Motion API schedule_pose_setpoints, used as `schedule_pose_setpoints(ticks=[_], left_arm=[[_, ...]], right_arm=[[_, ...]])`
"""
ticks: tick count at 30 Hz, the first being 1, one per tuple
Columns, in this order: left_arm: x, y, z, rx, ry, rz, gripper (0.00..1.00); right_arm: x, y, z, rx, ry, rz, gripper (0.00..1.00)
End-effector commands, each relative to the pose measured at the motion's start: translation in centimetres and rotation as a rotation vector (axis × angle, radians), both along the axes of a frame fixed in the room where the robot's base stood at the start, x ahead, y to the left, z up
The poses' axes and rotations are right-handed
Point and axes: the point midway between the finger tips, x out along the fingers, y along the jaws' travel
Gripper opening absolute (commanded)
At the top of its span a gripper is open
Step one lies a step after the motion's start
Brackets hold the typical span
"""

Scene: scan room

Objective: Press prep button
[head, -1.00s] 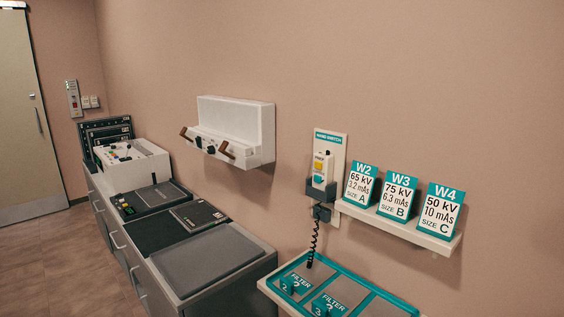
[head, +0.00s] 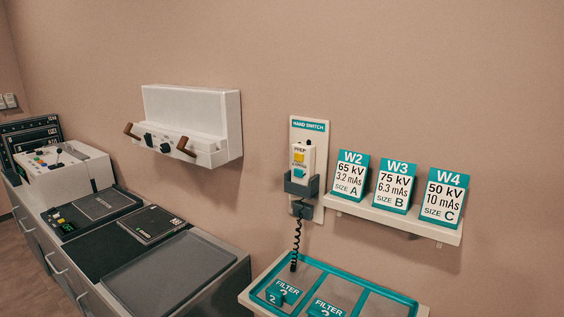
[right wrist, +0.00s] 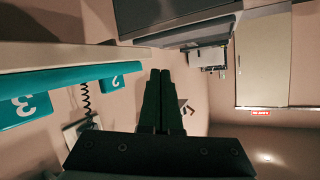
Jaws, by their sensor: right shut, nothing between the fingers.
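The hand switch (head: 301,160) is a white handset with a yellow button marked PREP (head: 299,157) near its top. It sits upright in a grey holder on a white wall plate headed HAND SWITCH. A coiled black cord (head: 297,245) hangs below it, and the cord also shows in the right wrist view (right wrist: 86,100). My right gripper (right wrist: 160,75) is shut and empty in the right wrist view, with its dark fingers side by side, apart from the cord and the tray. Neither gripper shows in the head view.
Right of the switch, a shelf (head: 395,219) holds cards W2, W3 and W4. Below is a teal-rimmed tray (head: 345,270) with filter blocks. A grey counter (head: 215,290) with consoles stands at left, under a white wall unit (head: 190,115) with brown handles.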

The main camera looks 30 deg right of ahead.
Motion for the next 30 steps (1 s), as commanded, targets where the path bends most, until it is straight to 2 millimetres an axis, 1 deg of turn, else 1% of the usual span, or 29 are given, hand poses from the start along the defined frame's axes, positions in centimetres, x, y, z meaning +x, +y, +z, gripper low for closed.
schedule_pose_setpoints(ticks=[1, 3, 5, 6, 8, 9, 11, 12, 13, 14, 15, 18, 21, 24, 27, 30], left_arm=[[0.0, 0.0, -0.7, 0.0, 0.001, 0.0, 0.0], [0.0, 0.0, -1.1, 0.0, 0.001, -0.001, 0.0], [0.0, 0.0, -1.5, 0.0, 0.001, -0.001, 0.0], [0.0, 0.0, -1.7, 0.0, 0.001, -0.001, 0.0], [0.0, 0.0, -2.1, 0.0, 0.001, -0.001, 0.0], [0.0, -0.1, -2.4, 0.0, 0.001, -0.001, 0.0], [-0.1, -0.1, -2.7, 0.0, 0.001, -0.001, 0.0], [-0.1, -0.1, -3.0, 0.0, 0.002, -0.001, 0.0], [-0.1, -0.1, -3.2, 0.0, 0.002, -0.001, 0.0], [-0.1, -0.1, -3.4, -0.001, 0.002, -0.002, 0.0], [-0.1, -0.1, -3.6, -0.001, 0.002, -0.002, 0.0], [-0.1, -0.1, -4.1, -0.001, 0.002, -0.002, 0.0], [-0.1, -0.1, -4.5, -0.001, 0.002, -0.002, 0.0], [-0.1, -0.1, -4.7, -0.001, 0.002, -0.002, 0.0], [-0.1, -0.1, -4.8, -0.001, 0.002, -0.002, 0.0], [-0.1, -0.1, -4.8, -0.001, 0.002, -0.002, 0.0]], right_arm=[[1.9, -0.7, 1.9, 0.028, -0.052, -0.034, 0.0], [4.0, -1.7, 4.5, 0.071, -0.111, -0.081, 0.0], [5.6, -2.5, 6.9, 0.112, -0.164, -0.12, 0.0], [6.6, -3.1, 8.6, 0.141, -0.201, -0.145, 0.0], [7.8, -4.0, 11.1, 0.185, -0.256, -0.182, 0.0], [8.6, -4.5, 12.9, 0.218, -0.293, -0.206, 0.0], [9.6, -5.4, 15.6, 0.269, -0.35, -0.24, 0.0], [10.1, -6.0, 17.4, 0.304, -0.39, -0.262, 0.0], [10.5, -6.4, 18.8, 0.332, -0.418, -0.277, 0.0], [10.8, -6.9, 20.1, 0.359, -0.447, -0.293, 0.0], [11.1, -7.5, 21.9, 0.396, -0.485, -0.311, 0.0], [11.4, -8.7, 25.9, 0.484, -0.571, -0.35, 0.0], [11.4, -9.8, 29.0, 0.558, -0.639, -0.377, 0.0], [11.3, -10.5, 31.1, 0.609, -0.686, -0.395, 0.0], [11.2, -10.9, 32.3, 0.639, -0.711, -0.403, 0.0], [11.1, -11.0, 32.7, 0.651, -0.72, -0.407, 0.0]])
